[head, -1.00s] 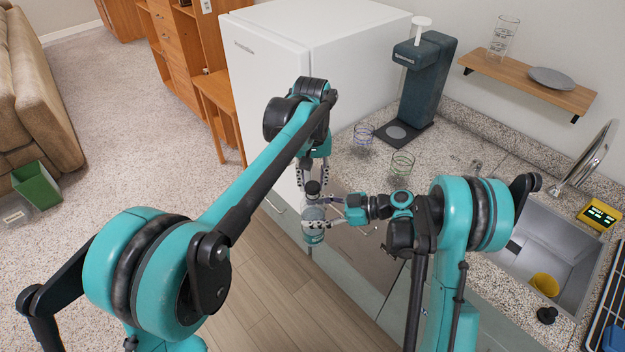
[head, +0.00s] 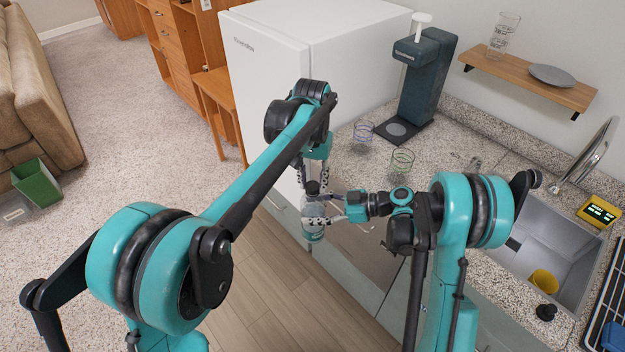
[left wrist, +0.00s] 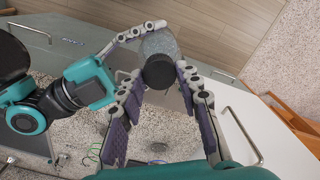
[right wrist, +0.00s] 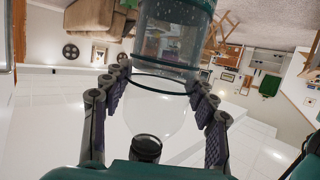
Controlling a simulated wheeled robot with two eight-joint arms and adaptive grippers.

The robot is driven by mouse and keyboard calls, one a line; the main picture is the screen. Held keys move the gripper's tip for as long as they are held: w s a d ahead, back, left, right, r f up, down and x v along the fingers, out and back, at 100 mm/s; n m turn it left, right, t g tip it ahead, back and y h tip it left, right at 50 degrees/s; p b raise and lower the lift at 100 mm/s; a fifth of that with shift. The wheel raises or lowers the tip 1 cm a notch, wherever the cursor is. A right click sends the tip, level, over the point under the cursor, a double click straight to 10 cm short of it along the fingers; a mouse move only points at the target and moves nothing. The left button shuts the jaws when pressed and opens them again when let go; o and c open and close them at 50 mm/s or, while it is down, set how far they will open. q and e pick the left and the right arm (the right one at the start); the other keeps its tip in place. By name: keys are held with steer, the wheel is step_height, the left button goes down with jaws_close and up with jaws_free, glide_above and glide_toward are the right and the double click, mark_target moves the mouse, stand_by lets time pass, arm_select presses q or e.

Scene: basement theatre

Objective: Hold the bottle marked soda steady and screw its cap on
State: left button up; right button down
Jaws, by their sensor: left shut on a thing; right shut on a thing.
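The clear bottle (head: 313,233) stands roughly upright in the air in front of the counter edge, with a blue-green band low on it. My right gripper (head: 314,221) is shut around its body from the side. In the right wrist view the clear bottle body (right wrist: 165,105) shows between the right fingers. The black cap (left wrist: 158,72) sits at the top of the bottle in the left wrist view. My left gripper (left wrist: 158,76) reaches down from above and is shut on the cap. How far the cap is threaded cannot be told. No soda marking is readable.
Two ringed glasses, one blue (head: 363,131) and one green (head: 402,161), stand on the granite counter (head: 440,150) behind. A dark drink machine (head: 428,85) stands near the white fridge (head: 265,90). A sink (head: 545,250) lies at right. Open floor is below the grippers.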

arm_select(q)
steer(key=m, duration=1.7)
steer(key=shift+s, duration=0.1)
steer(key=m, duration=0.4)
steer(key=shift+m, duration=0.4)
steer(key=m, duration=1.3)
steer(key=shift+a, duration=0.1)
steer(key=shift+f, duration=0.1)
steer(key=o, duration=0.7)
